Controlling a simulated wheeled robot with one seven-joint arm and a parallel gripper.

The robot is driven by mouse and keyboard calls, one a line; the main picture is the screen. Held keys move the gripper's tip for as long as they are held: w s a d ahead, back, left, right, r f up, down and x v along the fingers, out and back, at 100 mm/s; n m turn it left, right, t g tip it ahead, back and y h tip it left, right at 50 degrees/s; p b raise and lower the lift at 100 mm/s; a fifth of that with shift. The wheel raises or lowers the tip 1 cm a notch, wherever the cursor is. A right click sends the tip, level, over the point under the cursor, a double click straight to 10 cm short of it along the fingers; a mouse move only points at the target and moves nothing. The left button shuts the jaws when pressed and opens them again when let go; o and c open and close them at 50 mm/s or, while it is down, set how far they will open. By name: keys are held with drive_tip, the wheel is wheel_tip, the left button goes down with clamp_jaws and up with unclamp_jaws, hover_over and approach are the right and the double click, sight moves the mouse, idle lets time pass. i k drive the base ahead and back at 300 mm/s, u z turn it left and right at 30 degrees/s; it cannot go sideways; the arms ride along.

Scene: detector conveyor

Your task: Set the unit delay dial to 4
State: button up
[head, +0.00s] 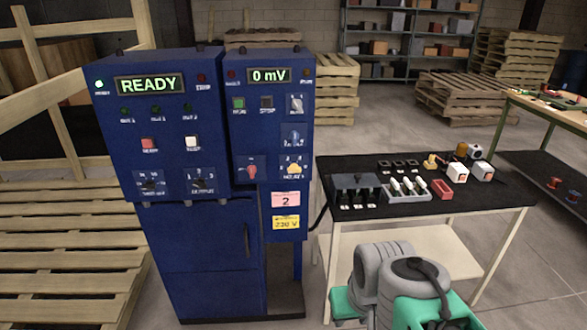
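A blue cabinet stands at the left centre in the head view, made of a wide left unit (165,105) and a narrower right unit (268,130). The right unit carries a yellow dial (293,168) at its lower right, with small numbers around it. The label under it looks like a delay label but is too blurred to read surely, as is the dial's setting. A red dial (250,172) sits to its left, a blue dial (295,137) above it and a pale dial (296,104) higher up. My gripper cannot be made out; my folded arm shows at the bottom right, apart from the cabinet.
The left display (149,84) reads READY, the right display (269,75) 0 mV. Two black dials (151,185) (202,185) sit low on the left unit. A black-topped table (480,205) with small parts stands right of the cabinet. Pallets (60,260) lie at left.

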sight(294, 168)
drive_tip(key=k, duration=0.5)
drive_tip(key=u, duration=0.4)
drive_tip(key=i, duration=1)
drive_tip(key=u, duration=0.75)
